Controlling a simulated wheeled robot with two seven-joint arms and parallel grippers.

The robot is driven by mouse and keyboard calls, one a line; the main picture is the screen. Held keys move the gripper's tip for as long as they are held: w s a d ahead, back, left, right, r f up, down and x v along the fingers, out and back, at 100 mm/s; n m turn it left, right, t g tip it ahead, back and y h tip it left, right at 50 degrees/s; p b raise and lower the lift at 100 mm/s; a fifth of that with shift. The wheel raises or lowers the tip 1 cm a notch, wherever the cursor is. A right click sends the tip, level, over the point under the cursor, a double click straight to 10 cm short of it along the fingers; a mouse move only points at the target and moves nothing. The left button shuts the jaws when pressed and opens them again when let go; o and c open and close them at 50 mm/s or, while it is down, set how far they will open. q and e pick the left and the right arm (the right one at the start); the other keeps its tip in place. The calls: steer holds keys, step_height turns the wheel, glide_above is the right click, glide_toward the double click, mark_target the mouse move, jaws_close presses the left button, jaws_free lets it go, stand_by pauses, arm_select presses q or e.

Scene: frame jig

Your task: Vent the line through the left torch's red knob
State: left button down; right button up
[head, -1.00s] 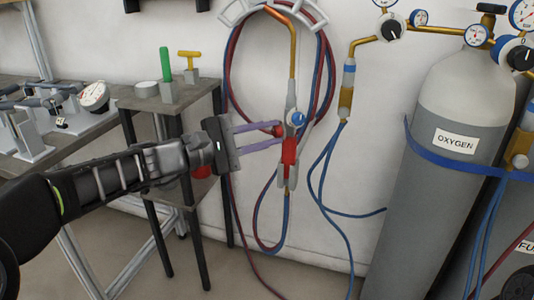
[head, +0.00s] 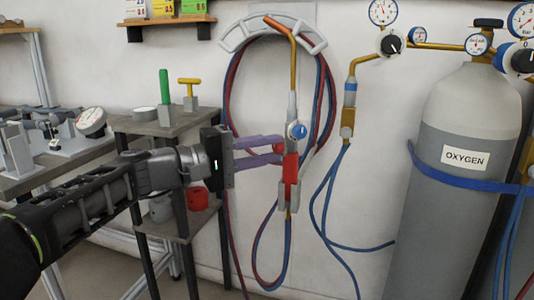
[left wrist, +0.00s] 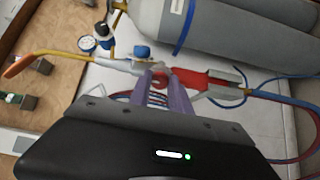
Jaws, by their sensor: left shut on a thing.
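The left torch (head: 291,105) hangs upright against the wall from a grey hanger, with a copper tip, a red body section (head: 290,168) and a blue knob (head: 298,131). Its red knob (head: 278,148) sticks out to the left, partly hidden by purple fingers. My left gripper (head: 279,149) reaches in from the left and is shut on this red knob. In the left wrist view the red knob (left wrist: 163,79) shows between the fingertips, and the blue knob (left wrist: 142,52) is just beyond. The knob's turn position cannot be read. My right gripper is out of view.
Red and blue hoses (head: 325,100) loop around the torch.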

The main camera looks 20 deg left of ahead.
arm_select(q)
steer(key=c, duration=1.2)
jaws_free()
steer(key=p+v, duration=0.1)
steer(key=v, duration=0.6)
steer(key=shift+s+a, duration=0.25)
steer(key=shift+a, duration=0.05)
steer(key=shift+w, duration=0.1)
